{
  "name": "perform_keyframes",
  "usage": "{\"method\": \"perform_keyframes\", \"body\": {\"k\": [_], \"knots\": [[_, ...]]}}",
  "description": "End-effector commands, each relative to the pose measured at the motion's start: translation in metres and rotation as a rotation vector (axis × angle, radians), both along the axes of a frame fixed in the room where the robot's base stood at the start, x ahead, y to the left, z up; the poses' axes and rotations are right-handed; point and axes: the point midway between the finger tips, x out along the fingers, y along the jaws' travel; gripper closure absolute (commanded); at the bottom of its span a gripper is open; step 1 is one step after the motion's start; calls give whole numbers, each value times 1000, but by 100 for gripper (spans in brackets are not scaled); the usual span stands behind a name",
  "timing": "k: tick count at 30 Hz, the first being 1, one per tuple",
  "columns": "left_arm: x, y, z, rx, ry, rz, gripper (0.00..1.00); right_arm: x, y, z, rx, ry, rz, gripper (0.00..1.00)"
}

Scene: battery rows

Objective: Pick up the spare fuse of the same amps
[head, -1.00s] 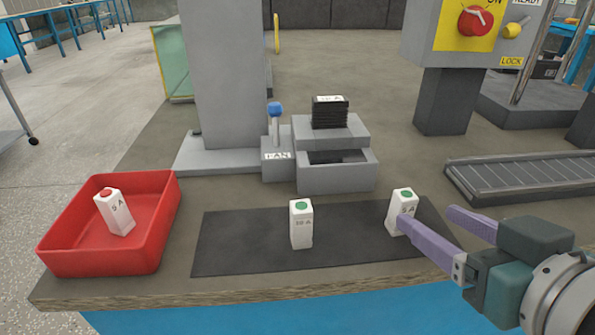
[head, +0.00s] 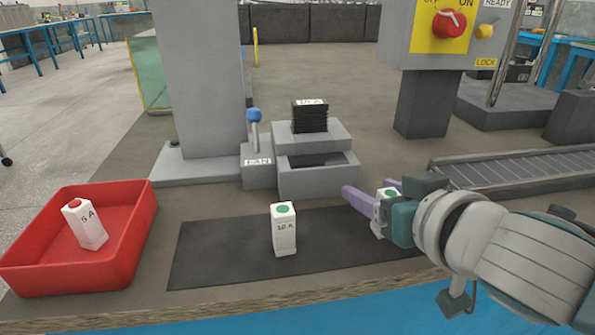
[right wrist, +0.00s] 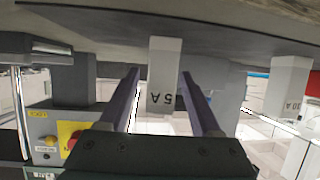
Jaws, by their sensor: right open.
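A white fuse with a green top, marked 5 A (right wrist: 165,72), stands at the right of the dark mat (head: 222,245); in the head view my gripper partly hides it (head: 389,192). My right gripper (head: 367,186) is open, its purple fingers on either side of this fuse. In the upside-down right wrist view the fuse shows between the fingers, with gaps at both sides. A green-topped 10 A fuse (head: 284,230) stands upright mid-mat. A red-topped 5 A fuse (head: 86,226) leans in the red tray (head: 138,232). My left gripper is out of view.
Behind the mat stands a grey holder (head: 318,180) with a black ribbed block (head: 309,117); its label is too small to read surely. Left of it is a blue-knobbed lever (head: 254,130) marked FAN. A yellow switch panel (head: 440,27) and a conveyor (head: 520,168) are at right.

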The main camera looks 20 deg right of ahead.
Motion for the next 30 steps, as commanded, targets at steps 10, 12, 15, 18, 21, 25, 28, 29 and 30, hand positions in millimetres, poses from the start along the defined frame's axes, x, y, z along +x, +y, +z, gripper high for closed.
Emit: {"method": "perform_keyframes", "body": {"k": [10,12,15,18,21,25,28,29,30], "knots": [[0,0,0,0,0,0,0,0,0,0,0,0,0,57],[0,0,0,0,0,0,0,-1,0,0,0,1,0,65],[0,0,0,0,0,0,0,-1,0,0,0,1,0,77],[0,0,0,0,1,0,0,-1,0,0,0,1,0,88],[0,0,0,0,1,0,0,-1,0,0,0,1,0,99],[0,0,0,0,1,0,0,-1,0,0,0,1,0,100],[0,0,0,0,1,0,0,-1,0,0,0,1,0,100],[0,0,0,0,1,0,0,-1,0,0,0,1,0,100],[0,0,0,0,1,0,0,0,0,0,0,0,1,100]]}}
